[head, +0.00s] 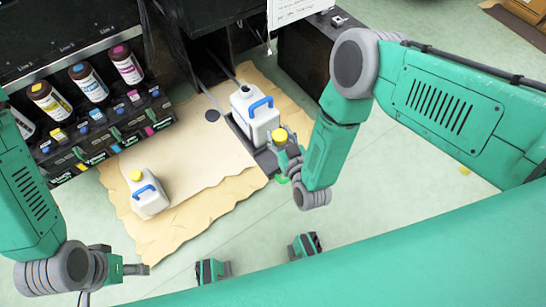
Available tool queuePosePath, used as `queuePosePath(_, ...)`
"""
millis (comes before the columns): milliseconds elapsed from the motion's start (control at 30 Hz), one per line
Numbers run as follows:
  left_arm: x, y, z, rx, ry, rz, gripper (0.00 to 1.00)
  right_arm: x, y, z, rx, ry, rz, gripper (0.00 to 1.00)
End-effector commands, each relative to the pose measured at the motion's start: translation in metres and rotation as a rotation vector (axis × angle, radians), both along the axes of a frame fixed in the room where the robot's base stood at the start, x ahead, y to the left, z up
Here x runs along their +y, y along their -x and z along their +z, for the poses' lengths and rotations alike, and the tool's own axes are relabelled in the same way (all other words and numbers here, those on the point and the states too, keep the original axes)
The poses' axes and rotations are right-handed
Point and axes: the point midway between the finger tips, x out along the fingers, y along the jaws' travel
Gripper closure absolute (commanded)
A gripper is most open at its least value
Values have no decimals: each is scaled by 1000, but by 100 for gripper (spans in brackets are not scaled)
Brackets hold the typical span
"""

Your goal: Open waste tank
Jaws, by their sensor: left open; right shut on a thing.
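The waste tank (255,118) is a white jug with a blue handle, standing upright on a dark platform at the machine's foot. Its top opening looks dark and uncapped. My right gripper (280,147) is just to the right of and below this tank, shut on a yellow cap (279,135), which is apart from the tank's mouth. A second white jug (149,197) with a blue handle and a yellow cap (136,175) in place stands on the cardboard to the lower left. My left gripper (138,269) is open and empty at the lower left, away from both jugs.
Ink bottles (90,83) with coloured labels stand in the black machine (60,40) at upper left, above a row of small coloured parts. Torn cardboard (190,215) covers the floor below. Green floor (400,170) is clear to the right.

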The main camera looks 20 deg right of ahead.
Motion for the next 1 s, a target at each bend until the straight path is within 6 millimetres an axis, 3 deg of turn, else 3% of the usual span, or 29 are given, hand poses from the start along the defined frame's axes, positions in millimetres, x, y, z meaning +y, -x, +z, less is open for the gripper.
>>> queuePosePath(33,0,0,-10,0,0,0,38,0,1,-16,2,1,0,93)
queuePosePath(200,0,1,-26,1,0,0,38,-1,1,-47,2,0,-1,93)
queuePosePath(433,0,0,-34,1,0,0,38,-1,1,-63,2,1,-1,93)
queuePosePath(600,0,0,-49,1,0,0,38,0,1,-90,4,1,0,93)
queuePosePath(1000,0,0,-49,1,0,0,38,0,1,-94,2,2,0,93)
